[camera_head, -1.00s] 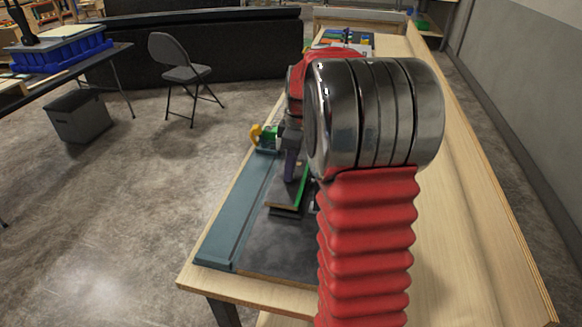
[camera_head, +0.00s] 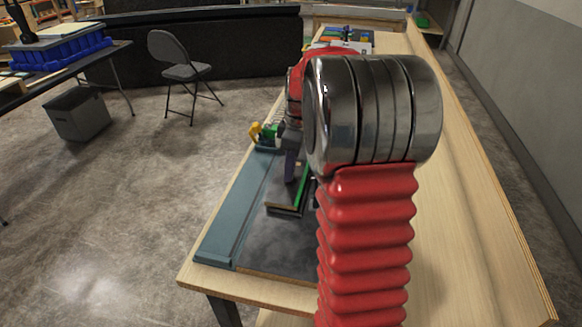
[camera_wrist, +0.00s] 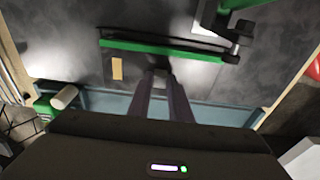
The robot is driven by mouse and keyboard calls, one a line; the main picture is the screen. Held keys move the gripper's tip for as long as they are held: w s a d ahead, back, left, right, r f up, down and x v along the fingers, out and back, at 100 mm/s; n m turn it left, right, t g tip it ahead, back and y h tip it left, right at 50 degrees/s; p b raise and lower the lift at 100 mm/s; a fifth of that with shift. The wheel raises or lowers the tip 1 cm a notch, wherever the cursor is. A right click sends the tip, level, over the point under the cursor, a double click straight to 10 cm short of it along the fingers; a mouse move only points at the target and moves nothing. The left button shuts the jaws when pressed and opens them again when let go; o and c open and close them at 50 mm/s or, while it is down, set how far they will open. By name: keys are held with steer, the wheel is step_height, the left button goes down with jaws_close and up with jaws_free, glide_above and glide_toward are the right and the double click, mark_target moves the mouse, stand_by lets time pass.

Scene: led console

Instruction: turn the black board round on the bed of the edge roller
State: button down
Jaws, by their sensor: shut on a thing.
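The black board (camera_head: 284,198) is a small dark plate with a pale front edge and a green strip along its right side in the head view. In the wrist view, the board (camera_wrist: 135,70) shows a tan patch and the green strip along its far side. My gripper (camera_head: 290,178) is shut on the board and points down; its fingers also show in the wrist view (camera_wrist: 160,76). The board is over the dark bed (camera_head: 270,256) of the edge roller; whether it touches the bed is unclear. A roller on a bracket (camera_wrist: 238,42) stands near the strip's right end.
A blue-grey rail (camera_head: 235,215) runs along the bed's left side. Green and yellow parts (camera_head: 263,132) stand at its far end. The wooden bench (camera_head: 460,220) is clear on the right. My arm hides part of the bed.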

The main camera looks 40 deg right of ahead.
steer(key=shift+f, duration=0.45)
stand_by(0.7)
steer(key=c, duration=1.5)
jaws_free()
steer(key=shift+c, duration=0.2)
step_height(320, 180, up, 14)
steer(key=s+d, duration=0.1)
steer(key=shift+f, duration=0.15)
steer(key=shift+s, duration=0.1)
